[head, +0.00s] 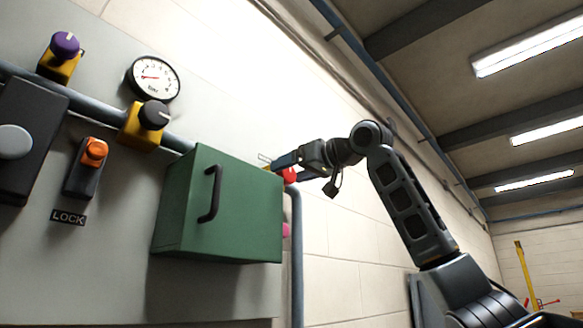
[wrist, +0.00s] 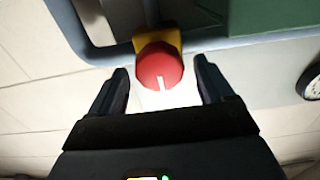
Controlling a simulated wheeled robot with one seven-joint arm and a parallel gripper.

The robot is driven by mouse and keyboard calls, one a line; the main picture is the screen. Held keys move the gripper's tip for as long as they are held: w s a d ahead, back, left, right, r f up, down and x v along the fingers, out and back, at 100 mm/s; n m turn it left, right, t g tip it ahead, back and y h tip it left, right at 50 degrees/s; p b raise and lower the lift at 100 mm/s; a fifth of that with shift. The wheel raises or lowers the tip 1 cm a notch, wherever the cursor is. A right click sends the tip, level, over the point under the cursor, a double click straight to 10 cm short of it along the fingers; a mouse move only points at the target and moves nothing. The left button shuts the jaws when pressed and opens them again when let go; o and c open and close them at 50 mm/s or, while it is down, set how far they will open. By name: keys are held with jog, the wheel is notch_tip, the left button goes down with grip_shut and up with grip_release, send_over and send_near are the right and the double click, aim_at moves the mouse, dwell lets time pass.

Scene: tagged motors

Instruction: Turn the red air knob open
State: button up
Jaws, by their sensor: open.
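The red air knob (wrist: 160,68) has a white mark on its face and sits on a yellow valve body (wrist: 172,40) on a grey-blue pipe. In the wrist view it lies between the two fingers of my open gripper (wrist: 163,82), with a gap on each side. In the head view only a bit of the red knob (head: 290,175) shows beside the green box, partly hidden by my gripper (head: 286,160). Whether the fingertips reach past the knob's face is hard to tell.
A green box (head: 222,205) with a black handle stands out from the panel just left of my gripper. Right of my arm is free room.

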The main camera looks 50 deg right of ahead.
jog(key=shift+w, duration=0.25)
jog(key=c, duration=1)
